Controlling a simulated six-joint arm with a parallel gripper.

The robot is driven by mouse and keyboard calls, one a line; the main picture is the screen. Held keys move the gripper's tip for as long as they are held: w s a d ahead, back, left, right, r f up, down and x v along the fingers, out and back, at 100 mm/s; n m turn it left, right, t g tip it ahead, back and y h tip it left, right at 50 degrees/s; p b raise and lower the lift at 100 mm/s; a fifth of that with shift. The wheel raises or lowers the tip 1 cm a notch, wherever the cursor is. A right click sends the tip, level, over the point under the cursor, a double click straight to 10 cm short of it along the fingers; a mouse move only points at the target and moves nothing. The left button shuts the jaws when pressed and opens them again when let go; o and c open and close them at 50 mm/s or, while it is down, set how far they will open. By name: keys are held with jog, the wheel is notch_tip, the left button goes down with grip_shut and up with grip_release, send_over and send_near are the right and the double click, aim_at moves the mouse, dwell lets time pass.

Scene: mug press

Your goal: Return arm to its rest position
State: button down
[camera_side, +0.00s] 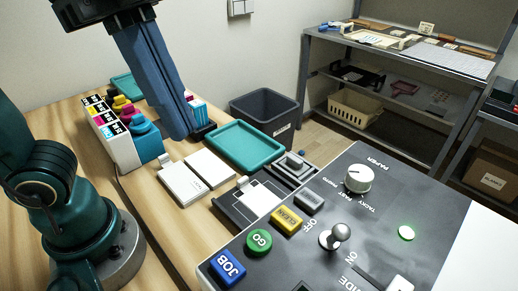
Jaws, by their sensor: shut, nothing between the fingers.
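My gripper (183,132) hangs down from the top left, with a dark housing above and long blue fingers pressed together. Nothing shows between the fingers. The fingertips are in front of the table area between the ink bottles and the teal tray as seen here; their height above the table is hard to tell. My teal arm base stands at the left edge. The links joining it to the gripper are out of the picture.
A control panel (300,255) with coloured buttons, a knob (358,179) and a lever (335,236) fills the lower right. White blocks (182,184), a teal tray (237,146) and ink bottles (145,142) stand on the wooden table. A grey bin (265,110) is behind.

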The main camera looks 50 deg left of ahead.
jog(key=w+a+f+n+t+y, duration=0.2)
jog(key=a+f+n, duration=0.8)
jog(key=n, duration=0.5)
notch_tip(320, 180, down, 2)
jog(key=shift+w+a+f+t+y, duration=0.1)
jog(key=shift+w+a+t+y, duration=0.2)
jog(key=shift+t+y, duration=0.55)
jog(key=c, duration=1)
grip_release()
jog(key=shift+s+t+h, duration=0.1)
jog(key=shift+t+h, duration=0.15)
jog(key=o, duration=0.6)
jog(key=shift+s+d, duration=0.15)
jog(key=shift+s, duration=0.2)
jog(key=shift+c, duration=0.2)
jog(key=o, duration=0.4)
jog(key=shift+s+d+r+n+g+h, duration=0.2)
jog(key=shift+d+r+n+g+h, duration=0.1)
jog(key=shift+d+n+g+h, duration=0.15)
jog(key=shift+o, duration=0.2)
jog(key=w+d+r+n+g+h, duration=0.3)
jog(key=w+d+n+g+h, duration=0.1)
jog(key=w+n+g+h, duration=0.35)
jog(key=w+a+f+n+t+h, duration=0.3)
jog(key=w+a+f+n+h, duration=0.3)
jog(key=a+f+n+h, duration=0.4)
jog(key=d, duration=0.9)
jog(key=shift+w+d, duration=0.2)
jog(key=shift+d, duration=0.2)
